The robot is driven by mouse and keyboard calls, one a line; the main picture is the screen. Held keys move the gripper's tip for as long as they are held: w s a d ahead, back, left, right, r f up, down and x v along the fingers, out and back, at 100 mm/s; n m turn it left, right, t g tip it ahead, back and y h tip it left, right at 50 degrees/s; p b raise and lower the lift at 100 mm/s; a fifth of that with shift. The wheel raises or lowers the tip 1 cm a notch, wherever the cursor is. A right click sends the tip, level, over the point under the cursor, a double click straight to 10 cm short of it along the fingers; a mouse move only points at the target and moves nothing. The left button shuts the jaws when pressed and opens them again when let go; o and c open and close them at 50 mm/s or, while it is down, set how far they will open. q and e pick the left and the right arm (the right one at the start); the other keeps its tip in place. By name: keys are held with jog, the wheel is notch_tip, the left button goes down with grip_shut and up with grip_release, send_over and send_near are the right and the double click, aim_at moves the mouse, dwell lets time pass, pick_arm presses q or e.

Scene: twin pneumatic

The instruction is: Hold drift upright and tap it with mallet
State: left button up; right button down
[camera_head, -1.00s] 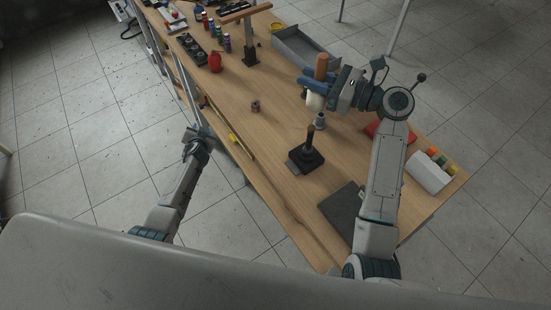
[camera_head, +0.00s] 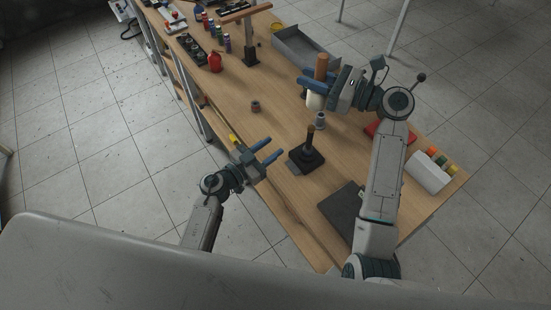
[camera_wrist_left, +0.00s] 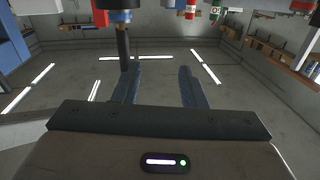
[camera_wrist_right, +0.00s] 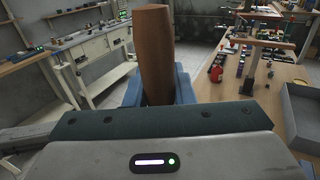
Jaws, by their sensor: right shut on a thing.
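The mallet has a brown wooden handle (camera_head: 321,66) and a pale head (camera_head: 315,101). My right gripper (camera_head: 304,88) is shut on it above the bench; the handle rises between the fingers in the right wrist view (camera_wrist_right: 153,50). A dark upright rod with a brown top, apparently the drift (camera_head: 310,138), stands on a black base (camera_head: 306,157) on the bench. My left gripper (camera_head: 276,146) is open and empty at the bench's near-left edge, left of the rod and apart from it. The left wrist view looks upside down, with open fingers (camera_wrist_left: 158,75) and a dark rod (camera_wrist_left: 122,48) near them.
A grey tray (camera_head: 303,48) lies at the back. A metal cylinder (camera_head: 320,121) stands behind the rod, and a small round part (camera_head: 255,106) stands farther left. A dark mat (camera_head: 342,208) and a white box (camera_head: 430,174) of coloured items occupy the near right.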

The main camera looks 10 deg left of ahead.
aim_at(309, 140)
pick_arm(q)
jog(key=s+d+g+h, duration=0.1)
jog(key=s+d+h, duration=0.1)
jog(key=s+d, duration=0.15)
pick_arm(e)
jog(key=shift+r, duration=0.1)
pick_arm(q)
jog(key=shift+m, duration=0.4)
jog(key=x, duration=1.1)
jog(key=shift+w+a+r, duration=0.1)
jog(key=shift+w+r, duration=0.05)
jog(key=shift+w, duration=0.1)
grip_shut()
jog(key=shift+o, duration=0.3)
grip_release()
jog(key=v, duration=1.2)
jog(key=shift+r, duration=0.2)
